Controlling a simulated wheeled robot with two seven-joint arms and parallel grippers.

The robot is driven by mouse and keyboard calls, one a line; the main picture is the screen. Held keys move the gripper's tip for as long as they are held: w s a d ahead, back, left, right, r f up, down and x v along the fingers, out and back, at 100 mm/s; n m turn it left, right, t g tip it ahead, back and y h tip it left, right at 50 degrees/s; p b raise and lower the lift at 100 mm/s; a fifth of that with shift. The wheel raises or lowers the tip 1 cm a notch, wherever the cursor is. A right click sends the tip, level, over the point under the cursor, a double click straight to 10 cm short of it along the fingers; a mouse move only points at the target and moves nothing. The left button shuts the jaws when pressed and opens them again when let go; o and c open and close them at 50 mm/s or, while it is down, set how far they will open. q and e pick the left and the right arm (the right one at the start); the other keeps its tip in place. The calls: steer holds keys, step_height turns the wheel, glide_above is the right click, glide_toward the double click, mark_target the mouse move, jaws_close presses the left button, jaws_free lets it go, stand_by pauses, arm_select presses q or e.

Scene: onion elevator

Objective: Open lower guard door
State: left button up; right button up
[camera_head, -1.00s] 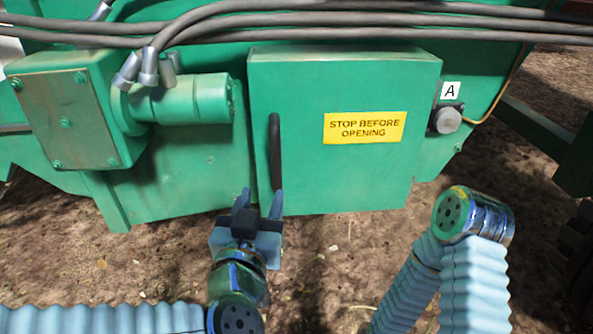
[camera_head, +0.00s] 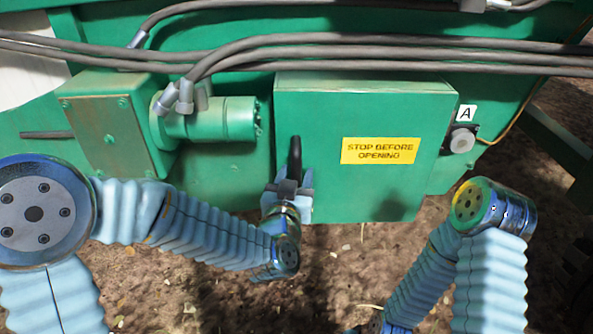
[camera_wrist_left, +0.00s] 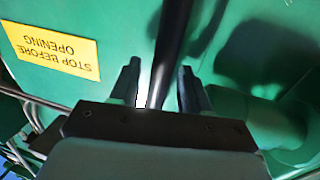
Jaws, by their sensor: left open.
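The lower guard door (camera_head: 340,125) is a green box-like panel with a yellow "STOP BEFORE OPENING" label (camera_head: 380,151). It looks shut. A black vertical handle (camera_head: 295,155) is on its left side. My left gripper (camera_head: 294,178) is at the lower part of the handle, and it is open. In the left wrist view, the black handle (camera_wrist_left: 172,45) runs between the two fingers (camera_wrist_left: 162,85), with visible gaps on both sides. My right arm shows at the lower right, but its gripper is out of sight.
Grey hoses (camera_head: 350,54) cross above the door. A green motor-like cylinder (camera_head: 225,119) is to the left of the door. A round grey knob (camera_head: 461,141) below an "A" tag (camera_head: 466,113) is to the right. Bare brown ground lies below.

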arm_select(q)
steer(key=shift+w, duration=0.45)
steer(key=shift+c, duration=0.4)
jaws_close()
steer(key=shift+s+d, duration=0.1)
